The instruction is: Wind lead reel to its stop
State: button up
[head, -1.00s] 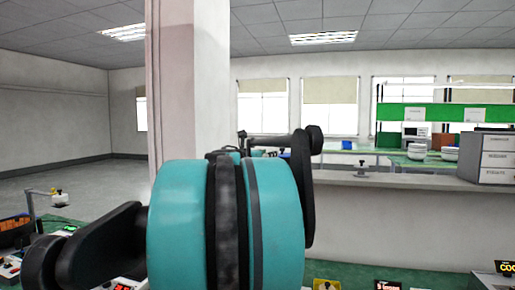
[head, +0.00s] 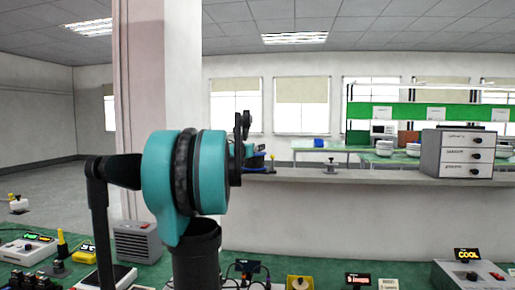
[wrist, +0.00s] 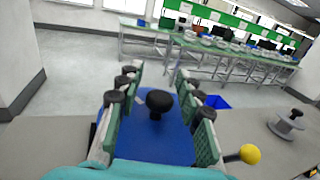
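My gripper (wrist: 150,108) is open in the wrist view, its two green-padded fingers wide apart. A black knob (wrist: 158,100) shows between the fingers, over a blue surface (wrist: 150,138); I cannot tell if this is the lead reel. A yellow ball on a dark stem (wrist: 250,153) stands right of the fingers. A grey spool-like piece with a black knob (wrist: 288,122) stands on the ledge at the right, apart from the gripper. It also shows in the head view (head: 330,167). In the head view my teal arm joint hides most of the gripper.
A grey three-drawer cabinet (head: 455,153) stands on the ledge (head: 300,177) at the right. Several devices, a grey vented box (head: 137,240) and a yellow box (head: 299,283) are on the near green bench.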

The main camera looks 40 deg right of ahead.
jog(key=shift+x, duration=0.85)
grip_shut()
